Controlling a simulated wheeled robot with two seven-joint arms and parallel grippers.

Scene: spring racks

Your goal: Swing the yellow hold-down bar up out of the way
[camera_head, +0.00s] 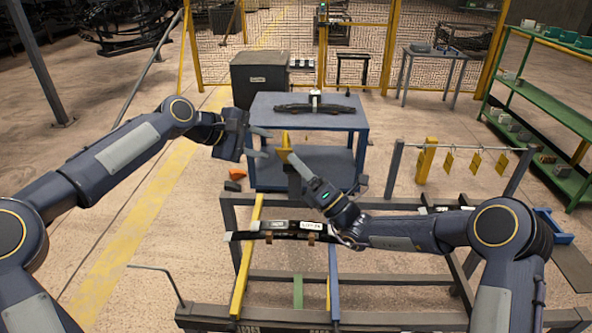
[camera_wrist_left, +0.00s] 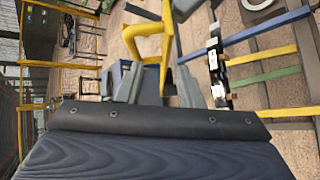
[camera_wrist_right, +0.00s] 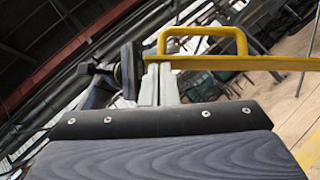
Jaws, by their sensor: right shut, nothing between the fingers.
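The yellow hold-down bar (camera_head: 284,149) shows in the head view as a short yellow piece between my two grippers, seen nearly end-on. Its loop handle shows in the left wrist view (camera_wrist_left: 146,42) and the right wrist view (camera_wrist_right: 203,32), where the bar runs off right. My right gripper (camera_head: 294,160) is shut and empty, its fingertips right beside the bar below the loop; I cannot tell whether they touch. My left gripper (camera_head: 263,143) is open and empty, its fingers left of the bar. A dark leaf spring (camera_head: 283,236) with white labels lies across the rack (camera_head: 390,318).
A blue table (camera_head: 268,120) behind the grippers bears another leaf spring (camera_head: 345,109). A rail with yellow tags (camera_head: 449,161) stands at the right of the rack. A green shelf (camera_head: 547,90) is far right. Open floor lies left of the rack.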

